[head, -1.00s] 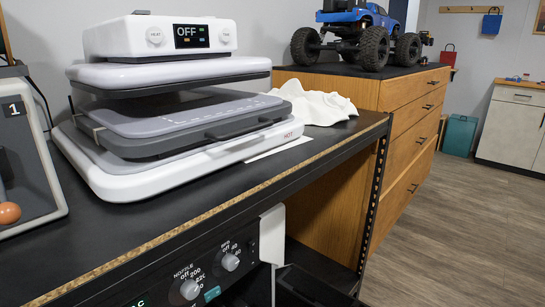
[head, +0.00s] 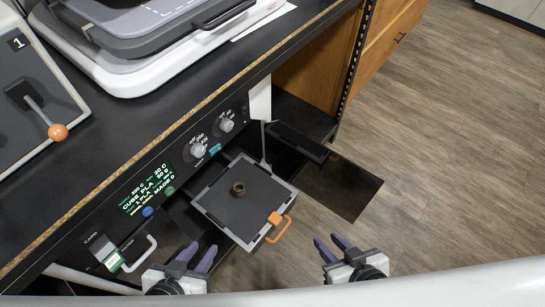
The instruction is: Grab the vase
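A small brown round object with a dark hollow top (head: 238,188), which looks like the vase, stands on a dark square plate (head: 222,205) with a grey rim. The plate juts out of a black printer under the bench and has an orange handle (head: 280,228). My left gripper (head: 203,249) is at the bottom, below and left of the plate, with its fingers apart and empty. My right gripper (head: 328,241) is right of the plate, also with its fingers apart and empty. Neither gripper touches the brown object.
A printer panel (head: 148,190) with knobs and a lit screen is left of the plate. An opened dark door (head: 297,141) stands right of it. The bench edge (head: 190,112) runs above, with a heat press (head: 150,60) and a lever box (head: 38,110) on top. Floor at right is clear.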

